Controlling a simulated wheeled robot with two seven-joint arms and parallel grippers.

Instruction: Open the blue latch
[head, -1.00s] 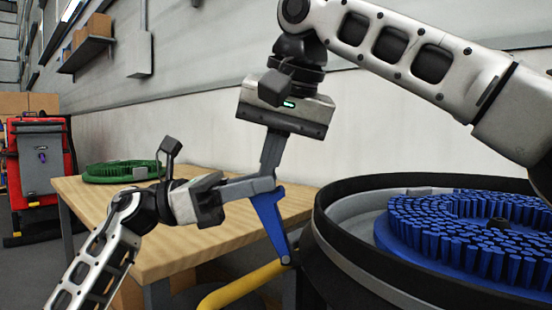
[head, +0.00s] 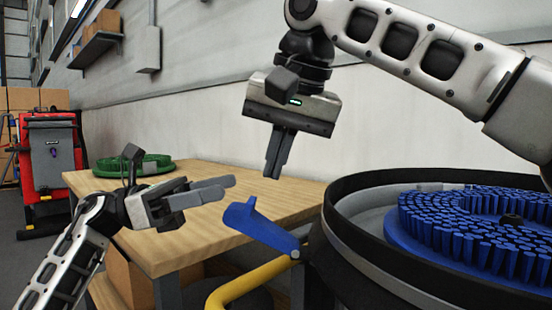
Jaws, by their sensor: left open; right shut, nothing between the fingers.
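The blue latch (head: 262,227) is a flat blue lever on the left side of the round black scrubber tank (head: 350,240). It pivots at its right end near the tank wall and points up and to the left, tilted low. My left gripper (head: 228,187) is left of and above the latch, its fingers pointing right, open and apart from it. My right gripper (head: 275,172) hangs above the latch with its fingers pointing down, shut and empty. A gap shows between the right fingertips and the latch.
The blue-bristled brush (head: 470,220) lies in the tank. A yellow tube (head: 250,283) runs below the latch. A wooden table (head: 165,235) stands behind my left gripper, with a green brush (head: 130,165) on it. A red machine (head: 50,165) stands at far left.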

